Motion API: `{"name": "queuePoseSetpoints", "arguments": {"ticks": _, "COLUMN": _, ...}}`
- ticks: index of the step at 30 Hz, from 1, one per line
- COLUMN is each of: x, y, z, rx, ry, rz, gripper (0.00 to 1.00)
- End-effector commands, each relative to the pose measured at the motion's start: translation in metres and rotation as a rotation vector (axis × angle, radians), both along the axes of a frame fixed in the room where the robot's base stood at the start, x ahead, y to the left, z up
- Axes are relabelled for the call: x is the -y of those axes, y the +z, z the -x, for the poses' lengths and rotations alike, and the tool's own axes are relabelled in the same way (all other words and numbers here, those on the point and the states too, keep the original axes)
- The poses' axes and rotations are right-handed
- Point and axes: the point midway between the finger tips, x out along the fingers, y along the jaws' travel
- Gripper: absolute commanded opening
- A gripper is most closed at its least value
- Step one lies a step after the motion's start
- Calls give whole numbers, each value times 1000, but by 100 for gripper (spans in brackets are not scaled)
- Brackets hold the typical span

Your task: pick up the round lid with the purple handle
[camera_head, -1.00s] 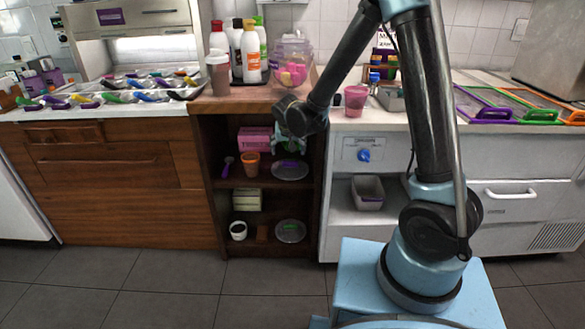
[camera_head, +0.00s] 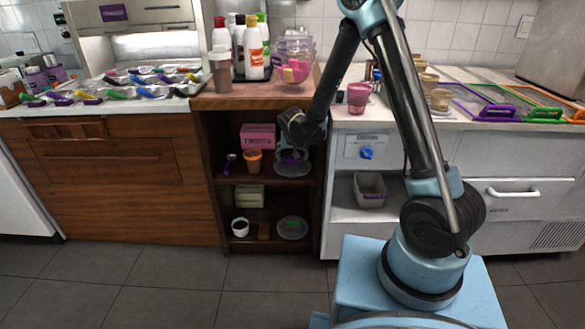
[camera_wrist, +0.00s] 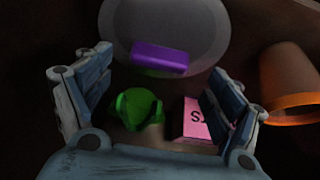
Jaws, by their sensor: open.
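The round lid, pale and translucent with a purple bar handle, lies on the upper shelf of the dark open cabinet, where its rim (camera_head: 293,172) shows below my gripper (camera_head: 291,156). In the wrist view the lid (camera_wrist: 196,28) is at the top, with its purple handle (camera_wrist: 159,58) standing across its lower part. My gripper (camera_wrist: 160,62) is open and empty. The handle shows between its two spread fingertips, with one finger to each side. I cannot tell how much depth separates the fingertips from the handle.
A pink box (camera_head: 258,136) is nearby. A green object (camera_wrist: 138,108) shows between the fingers. Another lid (camera_head: 292,232) lies on the shelf below. Cabinet walls are close.

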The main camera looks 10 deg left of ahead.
Motion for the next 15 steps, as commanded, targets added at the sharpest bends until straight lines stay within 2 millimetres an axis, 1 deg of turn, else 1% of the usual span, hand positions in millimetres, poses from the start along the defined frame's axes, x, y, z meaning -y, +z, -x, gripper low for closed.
{"name": "queuePoseSetpoints", "arguments": {"ticks": 2, "x": 0, "y": -8, "z": -8, "rx": 0, "ry": -1, "rz": 0, "gripper": 85}}
{"name": "queuePoseSetpoints", "arguments": {"ticks": 6, "x": -2, "y": -19, "z": -13, "rx": 1, "ry": 0, "rz": 0, "gripper": 85}}
{"name": "queuePoseSetpoints", "arguments": {"ticks": 10, "x": -3, "y": -25, "z": -16, "rx": 1, "ry": 0, "rz": 0, "gripper": 85}}
{"name": "queuePoseSetpoints", "arguments": {"ticks": 15, "x": -3, "y": -26, "z": -16, "rx": 1, "ry": 0, "rz": 0, "gripper": 85}}
